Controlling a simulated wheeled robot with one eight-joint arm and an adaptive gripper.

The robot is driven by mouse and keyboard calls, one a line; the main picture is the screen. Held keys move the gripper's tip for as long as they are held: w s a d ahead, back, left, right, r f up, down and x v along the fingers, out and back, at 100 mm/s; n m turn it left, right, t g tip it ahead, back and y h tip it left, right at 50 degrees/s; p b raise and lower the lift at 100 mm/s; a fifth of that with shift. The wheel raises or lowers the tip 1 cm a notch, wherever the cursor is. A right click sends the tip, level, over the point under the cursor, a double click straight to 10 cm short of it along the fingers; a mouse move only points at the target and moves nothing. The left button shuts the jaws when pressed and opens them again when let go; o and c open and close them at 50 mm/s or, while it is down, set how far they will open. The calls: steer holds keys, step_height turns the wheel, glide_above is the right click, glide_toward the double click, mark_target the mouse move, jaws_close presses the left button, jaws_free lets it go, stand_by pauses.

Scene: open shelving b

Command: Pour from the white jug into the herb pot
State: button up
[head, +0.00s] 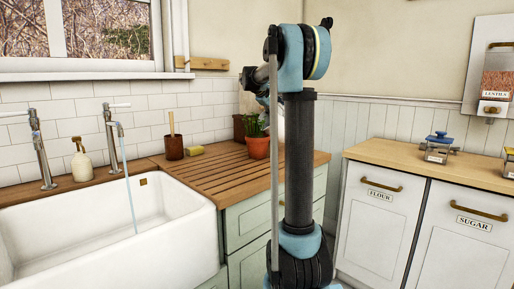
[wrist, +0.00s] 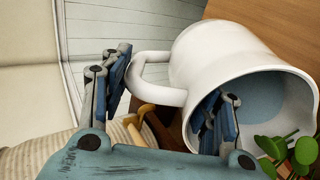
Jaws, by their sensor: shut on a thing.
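The white jug (wrist: 230,65) fills the right of the wrist view, tilted on its side with its mouth towards the lower right. My gripper (wrist: 170,75) has one finger left of the jug's handle and the other in front of its body near the rim. It holds the jug; the exact contact is hidden. Inside the mouth is a bluish-grey area; I cannot tell whether it is liquid. Green leaves (wrist: 295,152) show beside the mouth. In the head view the herb pot (head: 257,148), terracotta with green herbs, stands on the wooden drainboard, with my arm hiding the jug mostly or wholly.
A white sink (head: 180,255) with a running tap (head: 112,130) is at left. A brown cup (head: 174,147) and a yellow sponge (head: 195,150) stand on the drainboard (head: 215,178). A counter with drawers (head: 440,165) is at right, holding small scale-like items (head: 438,148).

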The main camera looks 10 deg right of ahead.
steer(key=shift+s+a+r+t+h+p, duration=0.25)
steer(key=shift+r+p, duration=0.15)
steer(key=shift+p, duration=0.45)
steer(key=shift+s+a+r+t+h+p, duration=0.15)
steer(key=shift+s+a+r+h+p, duration=0.2)
steer(key=shift+p, duration=0.45)
stand_by(2.7)
steer(key=w+d+f+g+y, duration=0.1)
steer(key=w+d+f+y, duration=0.1)
steer(key=f, duration=0.1)
steer(key=shift+d+g, duration=0.2)
steer(key=shift+g, duration=0.2)
steer(key=shift+w+d+f+g+y, duration=0.1)
steer(key=shift+w+d+g+y, duration=0.15)
steer(key=shift+y, duration=0.35)
